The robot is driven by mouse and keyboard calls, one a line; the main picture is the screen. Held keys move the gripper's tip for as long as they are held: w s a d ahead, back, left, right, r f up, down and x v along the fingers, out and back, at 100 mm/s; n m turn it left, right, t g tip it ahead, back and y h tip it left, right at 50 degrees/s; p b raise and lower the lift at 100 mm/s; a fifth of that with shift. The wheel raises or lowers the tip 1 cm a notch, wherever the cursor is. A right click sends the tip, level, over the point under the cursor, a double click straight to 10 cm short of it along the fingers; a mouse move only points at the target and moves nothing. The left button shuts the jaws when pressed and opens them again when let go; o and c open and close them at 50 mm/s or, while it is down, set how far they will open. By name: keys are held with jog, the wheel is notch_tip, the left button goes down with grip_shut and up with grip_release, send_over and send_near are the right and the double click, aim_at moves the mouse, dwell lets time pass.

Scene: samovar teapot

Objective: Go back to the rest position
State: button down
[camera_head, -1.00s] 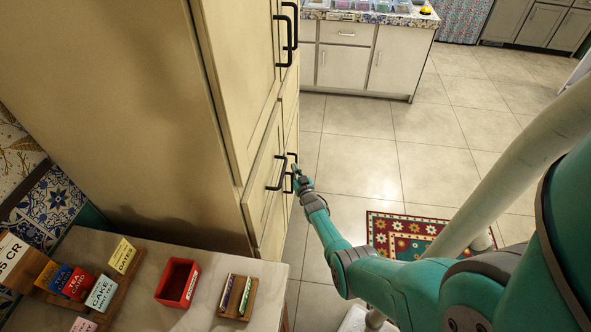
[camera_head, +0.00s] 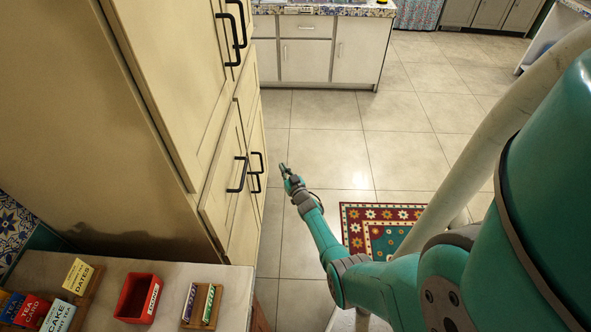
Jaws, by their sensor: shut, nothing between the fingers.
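My gripper (camera_head: 284,169) is at the end of my teal arm, near the middle of the head view. It is shut and empty. It hangs in free air over the tiled floor, just right of the tall cream cabinet (camera_head: 165,100). The black handles (camera_head: 257,172) of the lower cabinet doors are to its left, and a gap shows between them and the fingers.
A counter (camera_head: 232,290) at the lower left holds a red box (camera_head: 138,298), a small wooden holder (camera_head: 203,306) and several labelled cards. A patterned rug (camera_head: 375,218) lies on the floor. A white island (camera_head: 335,55) stands behind. The floor between is clear.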

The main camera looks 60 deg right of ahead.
jog(key=shift+s+d, duration=0.3)
jog(key=shift+s, duration=0.35)
jog(key=shift+s+d, duration=0.35)
jog(key=shift+s, duration=0.3)
jog(key=shift+s+d, duration=0.3)
jog(key=shift+s, duration=0.35)
